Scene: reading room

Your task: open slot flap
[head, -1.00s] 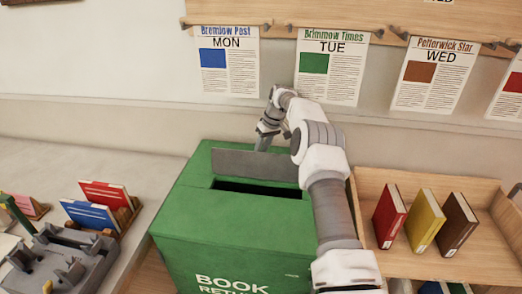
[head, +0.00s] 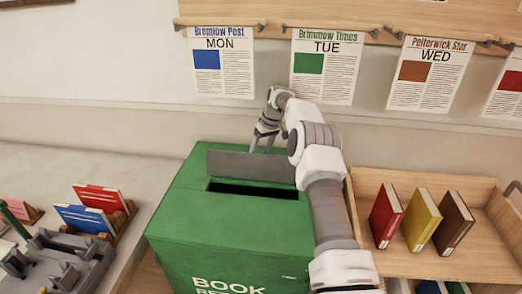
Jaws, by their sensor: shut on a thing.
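The green book return box (head: 205,250) stands in the middle of the head view. Its grey slot flap (head: 230,164) stands raised behind the dark slot (head: 255,190), so the slot shows uncovered. My gripper (head: 262,148) is at the flap's far upper edge, reaching down from above and behind it. It is shut on the flap; the exact contact is small and partly hidden behind the flap. My arm crosses over the right side of the box.
A wooden shelf (head: 480,262) with red, yellow and brown books stands close on the right. Newspapers (head: 327,68) hang on the wall behind my gripper. A counter with red and blue books (head: 82,216) and a grey device (head: 62,268) is at left.

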